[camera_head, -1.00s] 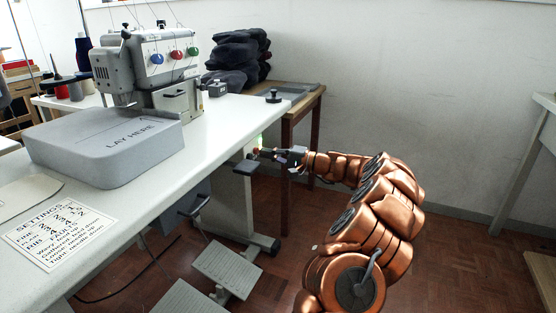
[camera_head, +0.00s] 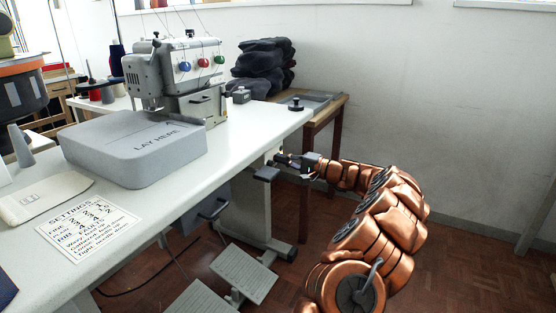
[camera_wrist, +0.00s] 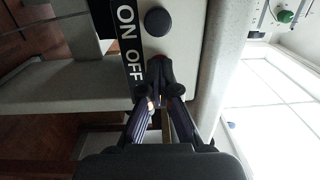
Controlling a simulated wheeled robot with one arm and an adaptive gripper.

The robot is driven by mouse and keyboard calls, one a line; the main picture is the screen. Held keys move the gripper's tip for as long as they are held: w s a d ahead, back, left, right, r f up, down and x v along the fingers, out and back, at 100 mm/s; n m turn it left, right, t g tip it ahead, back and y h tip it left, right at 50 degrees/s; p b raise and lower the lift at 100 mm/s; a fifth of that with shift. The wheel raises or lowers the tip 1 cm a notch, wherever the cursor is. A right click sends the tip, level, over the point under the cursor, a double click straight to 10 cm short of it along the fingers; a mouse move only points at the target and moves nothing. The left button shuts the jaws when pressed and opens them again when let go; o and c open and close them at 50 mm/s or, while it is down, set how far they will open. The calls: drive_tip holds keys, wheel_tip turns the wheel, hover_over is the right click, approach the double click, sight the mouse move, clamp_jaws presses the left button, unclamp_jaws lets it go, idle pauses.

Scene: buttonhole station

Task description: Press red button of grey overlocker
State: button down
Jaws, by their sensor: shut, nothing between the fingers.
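The grey overlocker (camera_head: 150,78), with blue, red and green knobs on its front, stands at the far end of the white table. My gripper (camera_head: 277,158) is beside the table's right edge, just below the top. In the wrist view my gripper (camera_wrist: 158,78) is shut and empty, its tips in front of a pale switch panel (camera_wrist: 185,50) with a black ON/OFF label (camera_wrist: 128,40). A dark round button (camera_wrist: 157,22) shows beside ON. I cannot tell whether the tips touch the panel.
A grey "LAY HERE" block (camera_head: 135,150) and a settings card (camera_head: 88,226) lie on the table (camera_head: 215,165). Foot pedals (camera_head: 243,273) stand below. Dark folded cloth (camera_head: 262,68) sits on a wooden side table. Open floor lies to the right.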

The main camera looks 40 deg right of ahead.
drive_tip(key=shift+w+a, duration=0.15)
drive_tip(key=shift+a, duration=0.25)
drive_tip(key=p+v, duration=0.3)
drive_tip(key=v, duration=1.1)
drive_tip(key=shift+d, duration=0.5)
drive_tip(key=shift+r, duration=0.1)
